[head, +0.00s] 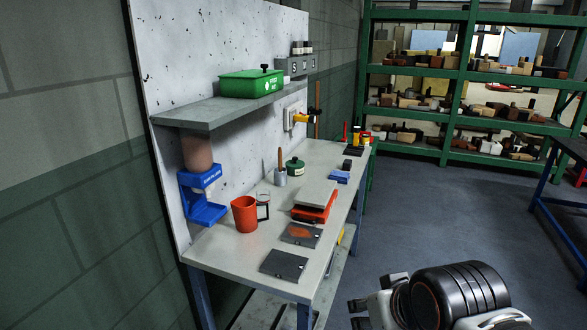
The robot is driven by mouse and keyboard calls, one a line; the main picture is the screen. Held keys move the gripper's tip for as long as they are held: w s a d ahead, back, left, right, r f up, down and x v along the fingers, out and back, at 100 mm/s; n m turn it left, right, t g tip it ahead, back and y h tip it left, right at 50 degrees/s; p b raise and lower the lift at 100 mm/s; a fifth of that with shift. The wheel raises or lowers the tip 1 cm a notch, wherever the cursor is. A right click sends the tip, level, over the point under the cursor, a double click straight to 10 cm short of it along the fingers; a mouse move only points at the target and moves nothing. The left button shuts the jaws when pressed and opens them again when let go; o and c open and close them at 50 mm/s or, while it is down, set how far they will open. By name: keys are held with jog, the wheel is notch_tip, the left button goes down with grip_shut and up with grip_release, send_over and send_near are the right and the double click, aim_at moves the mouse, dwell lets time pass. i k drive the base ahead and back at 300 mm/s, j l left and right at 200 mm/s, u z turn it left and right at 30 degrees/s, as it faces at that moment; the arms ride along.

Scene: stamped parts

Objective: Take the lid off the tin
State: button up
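A green rectangular tin (243,87) with white lettering, hard to read, sits on the grey wall shelf. Its green lid (245,74) is on it and has a black knob (265,68). A small round green-lidded container (294,170) with a dark knob and pale label stands on the bench; its lid is on. My gripper (358,314) is low at the bottom edge, in front of the bench and far from both. Two dark fingertips show apart with a gap between them, and I see nothing held there.
The bench (215,254) holds a red jug (244,214), a red scale (314,208), dark plates (284,265) and a brush in a cup (281,177). A blue dispenser (203,195) hangs under the shelf (205,110). Green racks (460,75) stand behind. The floor (430,220) right of the bench is clear.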

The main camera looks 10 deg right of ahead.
aim_at(295, 163)
jog(key=i+l, duration=0.1)
jog(key=l, duration=0.55)
jog(key=i+l+u, duration=0.1)
jog(key=i+l, duration=0.5)
jog(key=l, duration=0.2)
jog(key=i+l+u, duration=0.15)
jog(key=i+l, duration=0.15)
jog(key=l, duration=0.15)
jog(key=i+l, duration=0.25)
jog(key=l, duration=0.2)
jog(key=i+j+u, duration=0.25)
jog(key=i, duration=0.75)
jog(key=i+j, duration=0.15)
jog(key=i, duration=0.1)
